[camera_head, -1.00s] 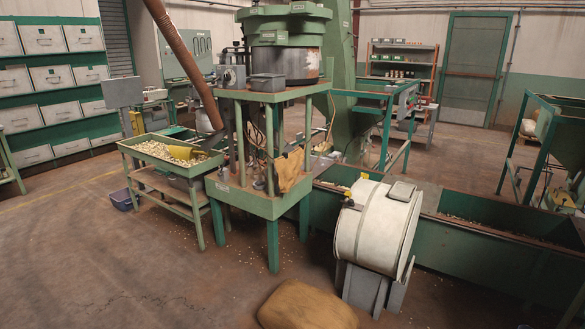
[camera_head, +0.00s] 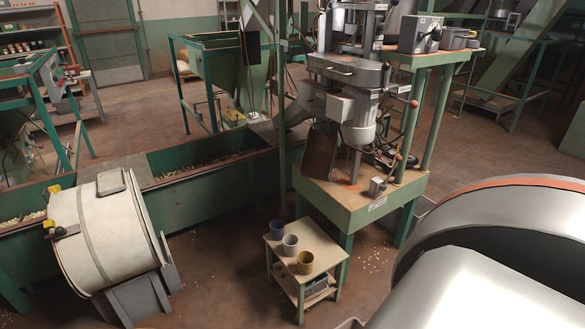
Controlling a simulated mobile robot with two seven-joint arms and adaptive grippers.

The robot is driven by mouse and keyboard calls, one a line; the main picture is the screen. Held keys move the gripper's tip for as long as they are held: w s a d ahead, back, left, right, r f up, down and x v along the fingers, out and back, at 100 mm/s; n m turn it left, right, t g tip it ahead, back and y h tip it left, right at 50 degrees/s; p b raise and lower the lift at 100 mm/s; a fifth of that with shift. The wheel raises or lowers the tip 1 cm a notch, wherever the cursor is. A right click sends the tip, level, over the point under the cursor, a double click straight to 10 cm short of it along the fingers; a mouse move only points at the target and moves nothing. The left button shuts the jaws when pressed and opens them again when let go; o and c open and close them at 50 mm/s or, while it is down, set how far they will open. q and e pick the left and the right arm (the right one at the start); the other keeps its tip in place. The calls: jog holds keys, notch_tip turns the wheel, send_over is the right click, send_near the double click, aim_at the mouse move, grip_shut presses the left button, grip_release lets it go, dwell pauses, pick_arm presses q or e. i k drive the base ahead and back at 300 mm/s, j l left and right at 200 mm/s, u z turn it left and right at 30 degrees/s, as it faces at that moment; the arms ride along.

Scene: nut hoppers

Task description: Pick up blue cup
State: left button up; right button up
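A blue cup (camera_head: 277,230) stands upright on the top of a small two-tier table (camera_head: 326,252), near its far left corner. Neither of my grippers shows in the head view.
A green-framed drilling machine (camera_head: 360,205) stands close behind and right of the small table. A long green trough (camera_head: 215,185) runs behind. A cream drum (camera_head: 98,235) stands at the left. The floor (camera_head: 225,265) between drum and small table is clear.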

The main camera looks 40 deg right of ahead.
aim_at(277, 227)
jog(key=i+j+z, duration=0.15)
jog(key=z, duration=0.25)
jog(key=i+j+z, duration=0.15)
jog(key=z, duration=0.25)
jog(key=i+j+z, duration=0.1)
jog(key=j+z, duration=0.15)
jog(key=z, duration=0.2)
jog(key=i+j+z, duration=0.2)
jog(key=j+z, duration=0.2)
jog(key=i+j+z, duration=0.15)
jog(key=j+z, duration=0.25)
jog(key=i+z, duration=0.25)
jog(key=i, duration=0.2)
